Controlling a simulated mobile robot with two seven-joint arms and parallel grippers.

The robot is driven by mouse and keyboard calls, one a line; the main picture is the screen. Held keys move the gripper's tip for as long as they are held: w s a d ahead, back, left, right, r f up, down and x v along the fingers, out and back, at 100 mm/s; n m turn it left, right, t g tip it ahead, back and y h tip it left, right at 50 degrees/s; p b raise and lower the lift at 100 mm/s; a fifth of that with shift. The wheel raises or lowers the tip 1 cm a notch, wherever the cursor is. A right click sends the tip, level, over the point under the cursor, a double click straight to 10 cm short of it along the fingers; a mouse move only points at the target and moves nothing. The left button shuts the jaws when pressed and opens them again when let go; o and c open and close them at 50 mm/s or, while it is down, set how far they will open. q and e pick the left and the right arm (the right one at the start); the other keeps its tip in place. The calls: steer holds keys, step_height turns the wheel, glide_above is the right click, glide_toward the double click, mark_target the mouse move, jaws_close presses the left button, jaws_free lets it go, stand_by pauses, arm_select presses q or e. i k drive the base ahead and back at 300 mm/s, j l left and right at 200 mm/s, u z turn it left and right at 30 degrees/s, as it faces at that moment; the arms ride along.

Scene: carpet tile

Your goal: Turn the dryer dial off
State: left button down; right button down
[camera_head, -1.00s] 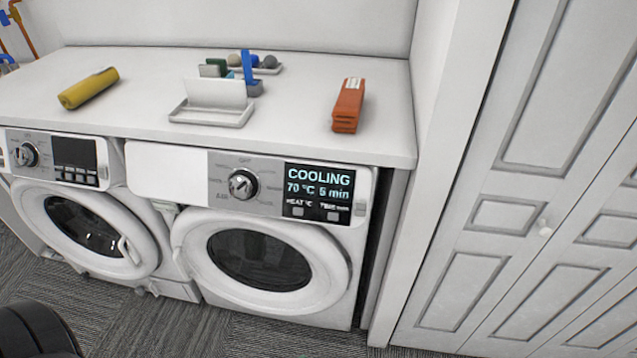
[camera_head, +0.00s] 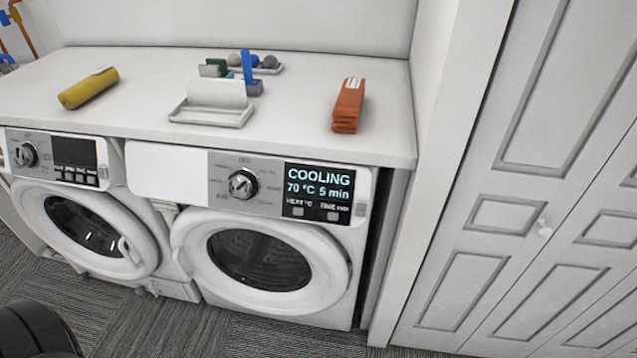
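The dryer (camera_head: 150,174) stands under the white counter, right of another front-loading machine. Its round silver dial (camera_head: 243,184) sits on a grey panel with small labels around it; which label it points to is too small to tell. The lit display (camera_head: 318,192) right of the dial reads COOLING, 70 °C, 5 min. The dryer's round door (camera_head: 258,258) is shut. Neither gripper shows in the head view, and nothing touches the dial.
The counter (camera_head: 290,120) overhangs the machines. The left machine (camera_head: 85,228) is beside the dryer. A white panelled door (camera_head: 480,215) stands right. Carpet (camera_head: 200,335) lies in front.

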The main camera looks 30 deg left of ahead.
mark_target(241, 186)
steer(key=u, duration=1.4)
steer(key=i+j+z, duration=0.2)
steer(key=j, duration=0.35)
steer(key=i+j+z, duration=0.15)
steer(key=j, duration=0.4)
steer(key=i+j+z, duration=0.2)
steer(key=j, duration=0.4)
steer(key=j+z, duration=0.2)
steer(key=j, duration=0.4)
